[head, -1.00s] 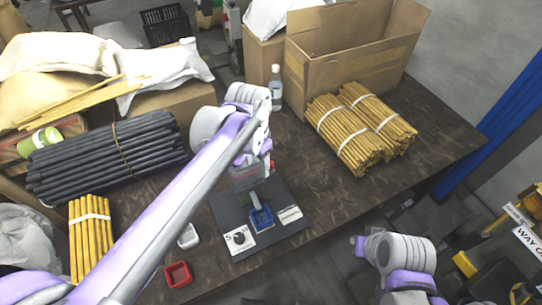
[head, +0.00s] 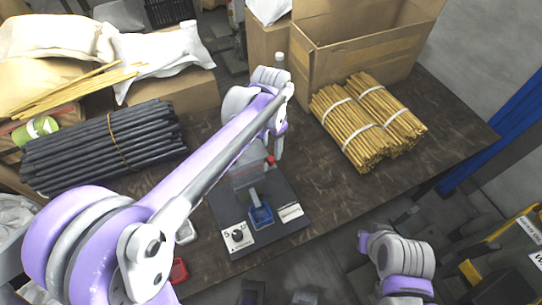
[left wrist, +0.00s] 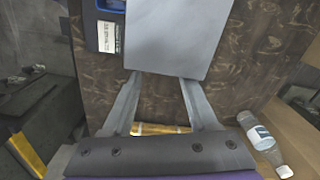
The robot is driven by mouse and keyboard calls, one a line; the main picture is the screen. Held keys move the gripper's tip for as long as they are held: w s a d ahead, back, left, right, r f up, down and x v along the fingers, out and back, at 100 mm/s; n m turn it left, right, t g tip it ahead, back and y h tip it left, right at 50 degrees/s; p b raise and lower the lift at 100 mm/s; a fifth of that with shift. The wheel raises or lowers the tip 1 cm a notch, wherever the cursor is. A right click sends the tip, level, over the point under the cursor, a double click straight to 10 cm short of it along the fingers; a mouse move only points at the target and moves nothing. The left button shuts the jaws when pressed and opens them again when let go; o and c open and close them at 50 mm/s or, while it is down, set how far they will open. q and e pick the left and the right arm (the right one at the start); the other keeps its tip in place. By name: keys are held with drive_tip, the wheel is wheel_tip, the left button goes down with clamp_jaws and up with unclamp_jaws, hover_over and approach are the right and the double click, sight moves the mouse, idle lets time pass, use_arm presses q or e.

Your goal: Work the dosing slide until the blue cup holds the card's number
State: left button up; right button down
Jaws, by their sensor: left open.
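The dosing device stands on a dark base plate (head: 285,232) on the table. The blue cup (head: 261,216) sits on the plate, with a grey part rising from it; its contents are too small to tell. A white card (head: 237,237) beside it carries what looks like a 5 and a dark round shape. A red knob (head: 270,160) shows behind the clear-grey housing (head: 250,174). My left gripper (head: 279,150) is open near the knob, partly hidden by its arm. In the left wrist view its fingers (left wrist: 162,103) stand apart near a grey panel (left wrist: 172,40). My right gripper does not show.
Tied yellow rod bundles (head: 365,125) and an open cardboard box (head: 355,45) stand at the right and back. Dark rods (head: 100,145) lie left. A clear bottle (left wrist: 262,138) stands nearby. A red tray (head: 179,271) is partly hidden by my left arm.

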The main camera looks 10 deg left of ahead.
sight(271, 159)
use_arm(q)
wheel_tip(271, 159, down, 6)
drive_tip(key=shift+r, duration=0.1)
clamp_jaws()
idle(0.5)
idle(1.0)
